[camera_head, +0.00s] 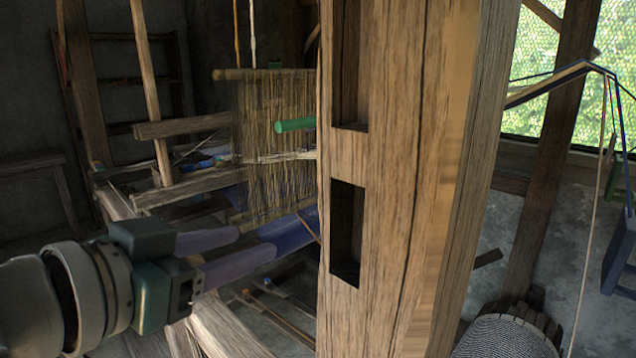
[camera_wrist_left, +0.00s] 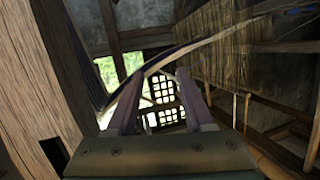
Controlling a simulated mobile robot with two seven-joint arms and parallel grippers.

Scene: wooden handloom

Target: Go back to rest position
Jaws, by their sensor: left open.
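My left gripper (camera_head: 257,242) reaches in from the lower left, its two purple fingers apart and pointing right toward the loom. No object shows between the fingers. In the left wrist view the fingers (camera_wrist_left: 162,100) also stand apart, with a bright lattice window far behind the gap. The wooden handloom has a curtain of yellowish threads (camera_head: 270,105) behind and above the gripper. A large wooden post (camera_head: 395,220) with two slots stands to the right of the fingertips and hides part of the loom. My right gripper is not in view.
A green rod (camera_head: 295,125) sticks out before the threads. Wooden beams (camera_head: 185,187) lie behind my left arm. A woven basket (camera_head: 505,338) stands at the lower right, below a bright mesh window (camera_head: 545,65). In the left wrist view a thick post (camera_wrist_left: 35,80) fills the left side.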

